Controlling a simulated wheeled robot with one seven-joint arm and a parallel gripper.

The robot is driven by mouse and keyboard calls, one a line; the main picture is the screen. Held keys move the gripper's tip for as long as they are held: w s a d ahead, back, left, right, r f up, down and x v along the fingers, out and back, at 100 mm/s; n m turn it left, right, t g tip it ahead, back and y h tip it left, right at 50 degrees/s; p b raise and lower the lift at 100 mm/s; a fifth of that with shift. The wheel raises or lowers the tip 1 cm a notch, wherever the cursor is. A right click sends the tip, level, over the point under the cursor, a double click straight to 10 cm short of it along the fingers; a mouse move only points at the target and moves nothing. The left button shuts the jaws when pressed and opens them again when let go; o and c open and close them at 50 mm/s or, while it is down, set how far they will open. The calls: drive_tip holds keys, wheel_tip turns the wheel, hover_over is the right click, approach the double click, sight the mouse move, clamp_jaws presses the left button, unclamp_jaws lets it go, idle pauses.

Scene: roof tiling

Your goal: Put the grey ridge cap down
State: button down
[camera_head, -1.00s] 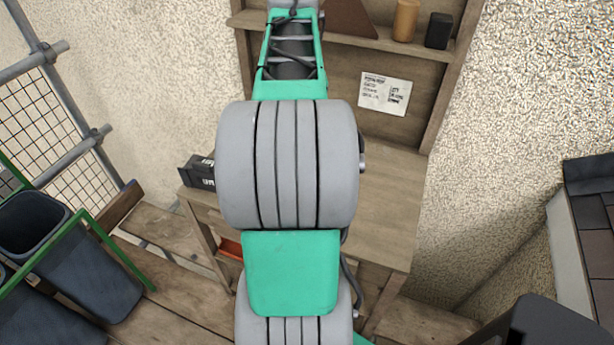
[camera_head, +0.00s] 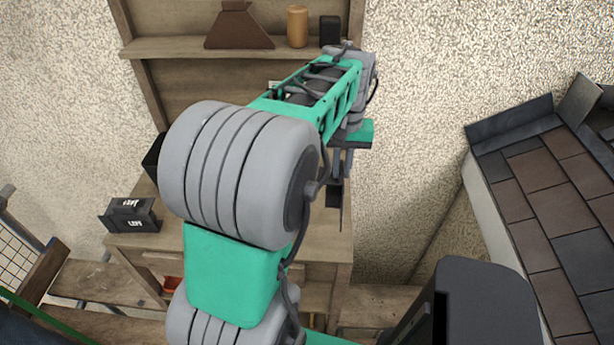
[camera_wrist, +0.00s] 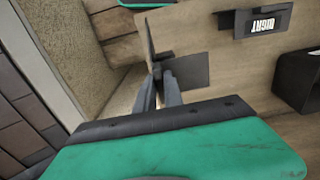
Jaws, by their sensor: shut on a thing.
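My gripper (camera_wrist: 162,84) is shut on the grey ridge cap (camera_wrist: 186,70), a dark angled piece with two flat wings. In the wrist view one wing lies broad to the right of the fingertips and the other shows nearly edge-on above them. In the head view my gripper (camera_head: 342,168) hangs near the right side of the wooden bench, with the ridge cap (camera_head: 334,194) below it. The cap appears held in the air, apart from the bench top. My arm hides part of the bench.
The wooden bench (camera_head: 140,246) carries a black labelled holder (camera_head: 130,215). A black holder marked RIGHT (camera_wrist: 258,22) shows in the wrist view. The shelf (camera_head: 180,46) holds a brown piece and two small containers. The tiled roof (camera_head: 545,190) stands at right.

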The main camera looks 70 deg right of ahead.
drive_tip(key=w+d+f+p, duration=0.2)
drive_tip(key=w+d+f, duration=0.2)
drive_tip(key=f, duration=0.6)
drive_tip(key=w, duration=0.2)
drive_tip(key=shift+w+d, duration=0.15)
drive_tip(key=shift+w, duration=0.15)
drive_tip(key=shift+f, duration=0.2)
drive_tip(key=c, duration=1.9)
unclamp_jaws()
drive_tip(key=shift+f, duration=0.1)
drive_tip(key=o, duration=0.4)
drive_tip(key=shift+o, duration=0.2)
